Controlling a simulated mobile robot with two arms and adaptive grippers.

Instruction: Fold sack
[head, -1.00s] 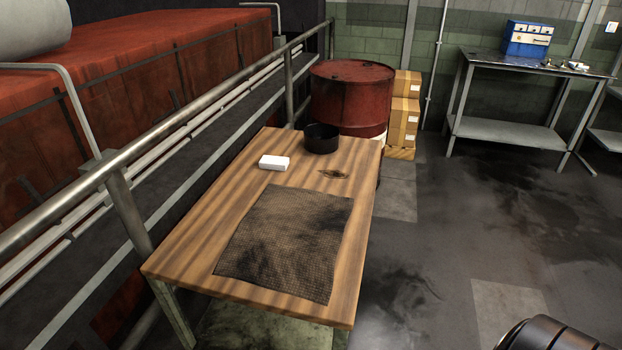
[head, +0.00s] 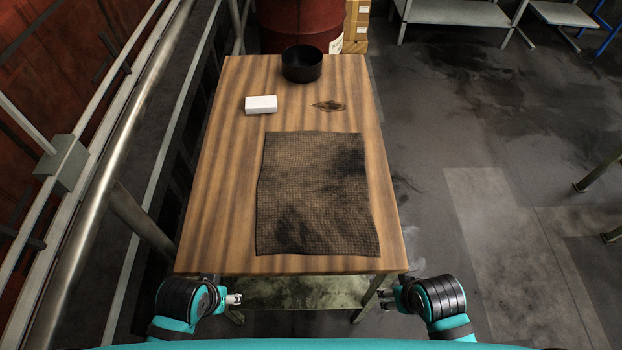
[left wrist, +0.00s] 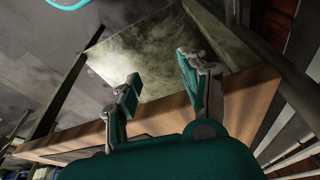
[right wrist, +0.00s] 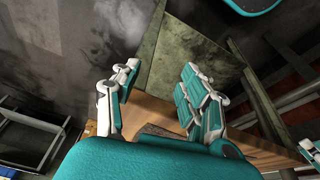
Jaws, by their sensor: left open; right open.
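The sack (head: 315,195), a dark brown woven cloth with black stains, lies flat and spread out on the wooden table (head: 220,190). My left gripper (head: 236,299) is at the table's near edge, below and left of the sack, apart from it. In the left wrist view my left gripper (left wrist: 158,75) is open and empty. My right gripper (head: 384,299) is near the table's near right corner, apart from the sack. In the right wrist view my right gripper (right wrist: 155,85) is open and empty, and a bit of the sack (right wrist: 157,131) shows beyond its base.
A metal railing (head: 95,170) runs along the left. A red drum (head: 300,25) stands behind the table.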

